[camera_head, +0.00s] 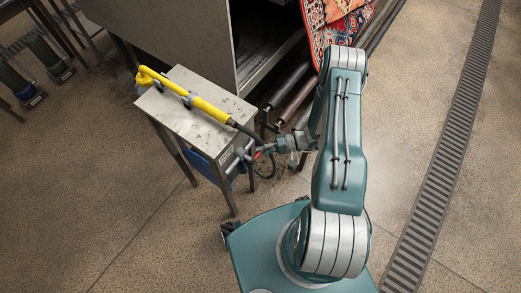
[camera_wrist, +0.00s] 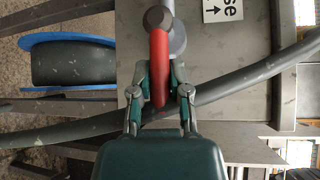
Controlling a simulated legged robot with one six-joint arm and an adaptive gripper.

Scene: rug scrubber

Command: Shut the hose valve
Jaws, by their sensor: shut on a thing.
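The hose valve's red lever handle (camera_wrist: 159,70) is in the middle of the wrist view, running down from a grey round pivot. My gripper (camera_wrist: 160,92) has its two fingers on either side of the lever's lower end and is shut on it. In the head view my gripper (camera_head: 268,148) is at the right end of the small metal table, by the valve. A dark grey hose (camera_wrist: 230,90) passes behind the fingers. A plate (camera_wrist: 222,10) with part of the word "se" and an arrow is beside the lever.
A metal table (camera_head: 190,115) carries a yellow spray wand (camera_head: 200,106). A blue-rimmed reel (camera_wrist: 75,65) sits below the tabletop. A large metal machine (camera_head: 185,35) with rollers and a patterned rug (camera_head: 320,25) stands behind. Floor is open at the lower left.

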